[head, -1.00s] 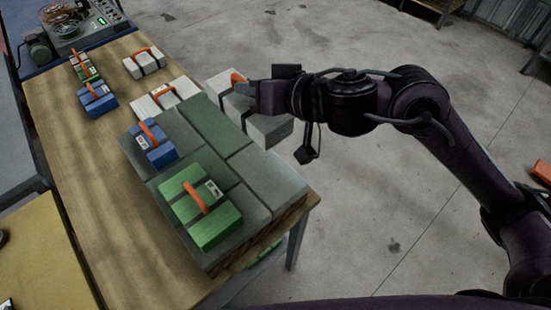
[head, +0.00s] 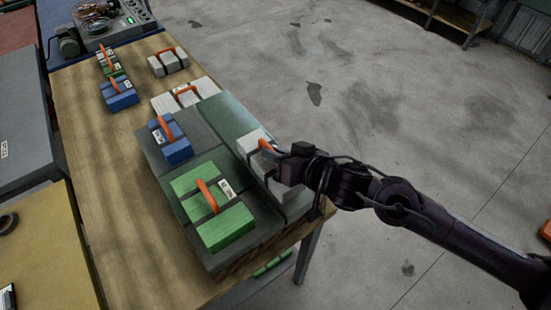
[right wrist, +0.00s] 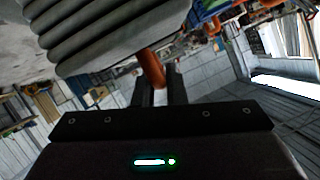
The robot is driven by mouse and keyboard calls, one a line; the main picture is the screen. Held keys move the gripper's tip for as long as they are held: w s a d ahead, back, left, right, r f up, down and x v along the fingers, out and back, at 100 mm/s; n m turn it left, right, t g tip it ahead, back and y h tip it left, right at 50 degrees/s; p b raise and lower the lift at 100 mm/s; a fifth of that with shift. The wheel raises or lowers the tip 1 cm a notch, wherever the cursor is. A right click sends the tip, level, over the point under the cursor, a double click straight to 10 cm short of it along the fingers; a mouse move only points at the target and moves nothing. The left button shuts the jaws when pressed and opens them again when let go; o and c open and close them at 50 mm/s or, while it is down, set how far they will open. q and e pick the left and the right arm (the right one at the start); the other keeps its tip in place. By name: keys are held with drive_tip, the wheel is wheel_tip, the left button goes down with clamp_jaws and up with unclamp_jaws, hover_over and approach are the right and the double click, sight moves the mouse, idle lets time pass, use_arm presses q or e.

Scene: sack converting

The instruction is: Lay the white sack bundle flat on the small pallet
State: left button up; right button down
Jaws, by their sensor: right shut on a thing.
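The white sack bundle (head: 254,148) has dark straps and an orange handle. My right gripper (head: 275,155) is shut on that handle at the bundle's right side; the handle (right wrist: 152,68) also shows between the fingers in the right wrist view, with the bundle's ribbed grey side (right wrist: 115,35) above. The bundle is over the right part of the small pallet (head: 218,118), whose top is covered in grey and green slabs. It looks about level; I cannot tell whether it touches. A green bundle (head: 225,232) and a blue bundle (head: 178,152) lie on the pallet. My left gripper is not in view.
The pallet stands at the near right end of a wooden table (head: 125,190). A control box (head: 115,22) stands at the back. Open floor lies right.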

drive_tip(key=shift+f, duration=0.9)
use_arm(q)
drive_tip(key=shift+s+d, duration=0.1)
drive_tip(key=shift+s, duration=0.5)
use_arm(e)
drive_tip(key=shift+f, duration=0.15)
drive_tip(key=c, duration=1.5)
unclamp_jaws()
use_arm(q)
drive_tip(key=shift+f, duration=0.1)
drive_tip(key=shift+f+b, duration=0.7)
drive_tip(key=shift+b, duration=0.05)
use_arm(e)
drive_tip(key=shift+v, duration=6.05)
